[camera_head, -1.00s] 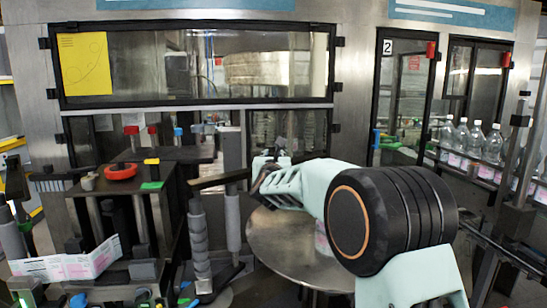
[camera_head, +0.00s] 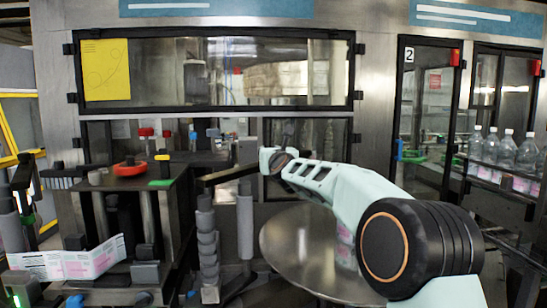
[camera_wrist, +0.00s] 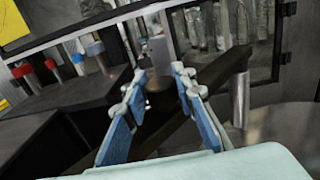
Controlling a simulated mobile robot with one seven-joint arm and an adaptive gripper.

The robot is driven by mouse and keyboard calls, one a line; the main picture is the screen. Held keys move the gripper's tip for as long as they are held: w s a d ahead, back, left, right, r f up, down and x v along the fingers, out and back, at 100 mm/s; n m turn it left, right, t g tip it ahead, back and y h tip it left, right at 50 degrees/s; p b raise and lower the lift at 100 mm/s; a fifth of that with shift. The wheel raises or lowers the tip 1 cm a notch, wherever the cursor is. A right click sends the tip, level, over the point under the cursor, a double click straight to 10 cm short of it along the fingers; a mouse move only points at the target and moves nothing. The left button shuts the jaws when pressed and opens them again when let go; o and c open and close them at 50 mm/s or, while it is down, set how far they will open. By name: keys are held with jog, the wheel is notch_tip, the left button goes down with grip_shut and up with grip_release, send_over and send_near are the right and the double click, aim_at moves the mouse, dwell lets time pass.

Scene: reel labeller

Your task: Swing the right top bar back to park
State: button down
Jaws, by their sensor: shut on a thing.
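The right top bar is a dark, flat bar (camera_head: 228,174) on the labeller, reaching from above the ribbed grey rollers (camera_head: 207,245) toward my gripper. In the wrist view the bar (camera_wrist: 222,77) runs diagonally behind my fingers. A dark round knob (camera_wrist: 160,98) stands on it between the blue finger pads. My gripper (camera_wrist: 160,76) is shut on this knob, one finger on each side. In the head view my gripper (camera_head: 272,158) is at the bar's right end, and the grip itself is too small to make out.
A round metal table (camera_head: 300,250) lies below my arm. A grey upright post (camera_head: 245,225) stands close to the bar. Glazed machine doors are behind, and bottles (camera_head: 505,155) stand at the right.

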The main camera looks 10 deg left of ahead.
jog(key=shift+w+a+f+n+g+y+p, duration=0.1)
jog(key=shift+w+a+n+g+y+p, duration=0.75)
jog(key=shift+a, duration=1.45)
jog(key=shift+w+a+f+n+g+y+p, duration=0.1)
jog(key=shift+w+a+n+g+y+p, duration=0.35)
jog(key=shift+a+y, duration=1.35)
jog(key=shift+w+a+f+n+g+y+p, duration=0.1)
jog(key=shift+w+a+n+g+y+p, duration=0.5)
jog(key=shift+a, duration=2.15)
jog(key=shift+s+a+n, duration=0.1)
jog(key=shift+a+n, duration=0.1)
jog(key=shift+n, duration=0.2)
jog(key=shift+f, duration=0.1)
jog(key=c, duration=1.9)
grip_release()
jog(key=shift+s, duration=0.1)
jog(key=shift+c, duration=0.2)
jog(key=o, duration=0.4)
jog(key=shift+s+r, duration=0.15)
jog(key=shift+r, duration=0.05)
jog(key=shift+c, duration=0.2)
jog(key=shift+d+r, duration=0.1)
jog(key=shift+d, duration=0.25)
